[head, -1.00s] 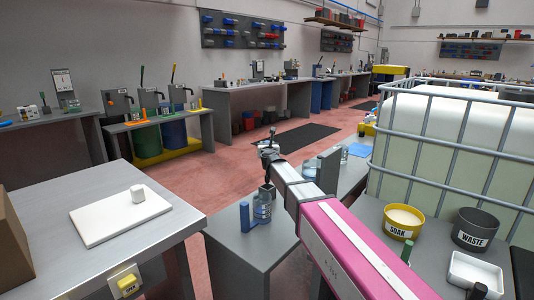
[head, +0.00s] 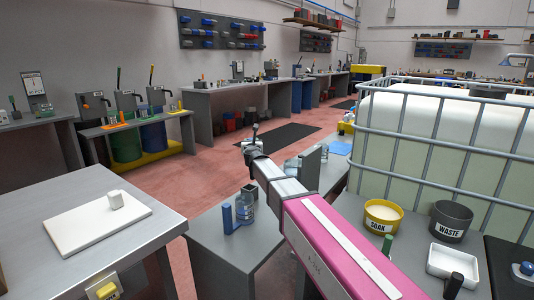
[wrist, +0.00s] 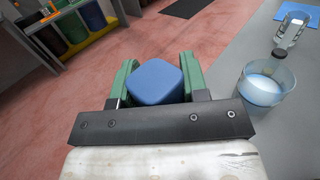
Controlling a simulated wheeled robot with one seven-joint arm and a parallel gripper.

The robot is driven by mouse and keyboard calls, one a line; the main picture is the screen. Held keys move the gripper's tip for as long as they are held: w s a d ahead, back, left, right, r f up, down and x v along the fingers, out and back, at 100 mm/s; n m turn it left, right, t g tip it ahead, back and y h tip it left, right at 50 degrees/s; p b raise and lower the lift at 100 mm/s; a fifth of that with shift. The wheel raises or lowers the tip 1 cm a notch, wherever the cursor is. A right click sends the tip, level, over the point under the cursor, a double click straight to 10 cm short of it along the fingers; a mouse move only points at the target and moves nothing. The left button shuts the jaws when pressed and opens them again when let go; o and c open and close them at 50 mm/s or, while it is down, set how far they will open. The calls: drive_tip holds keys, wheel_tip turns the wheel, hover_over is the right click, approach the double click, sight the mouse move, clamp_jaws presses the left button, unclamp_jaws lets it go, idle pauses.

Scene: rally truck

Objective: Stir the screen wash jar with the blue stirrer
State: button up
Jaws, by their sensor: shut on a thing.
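In the wrist view my gripper (wrist: 157,76) has green fingers shut on a blue, rounded square block, which looks like the top of the blue stirrer (wrist: 156,84). The rest of the stirrer is hidden below it. A clear round jar with pale bluish liquid (wrist: 266,87) stands on the grey bench to the right of my gripper, apart from it. I see no label, so I cannot tell whether it is the screen wash jar. In the head view my arm reaches out over the bench's left side; its fingers cannot be made out.
SOAK (head: 383,215) and WASTE (head: 451,221) tubs stand right. Red floor lies left.

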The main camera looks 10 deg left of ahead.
drive_tip(key=w+d+r+m+h, duration=0.3)
drive_tip(key=w+d+h, duration=0.3)
drive_tip(key=w+d, duration=0.2)
drive_tip(key=w+d+r+m+h, duration=0.3)
drive_tip(key=w+d+m+h, duration=0.2)
drive_tip(key=d, duration=0.7)
drive_tip(key=w+h, duration=0.2)
drive_tip(key=w, duration=0.2)
drive_tip(key=shift+d+r+m+g+h, duration=0.15)
drive_tip(key=shift+r+m+g+h, duration=0.15)
drive_tip(key=shift+r+g, duration=0.1)
drive_tip(key=shift+f, duration=0.1)
wheel_tip(320, 180, down, 15)
drive_tip(key=shift+w+d+r, duration=0.15)
drive_tip(key=shift+w+r, duration=0.05)
drive_tip(key=shift+w, duration=0.05)
idle(0.4)
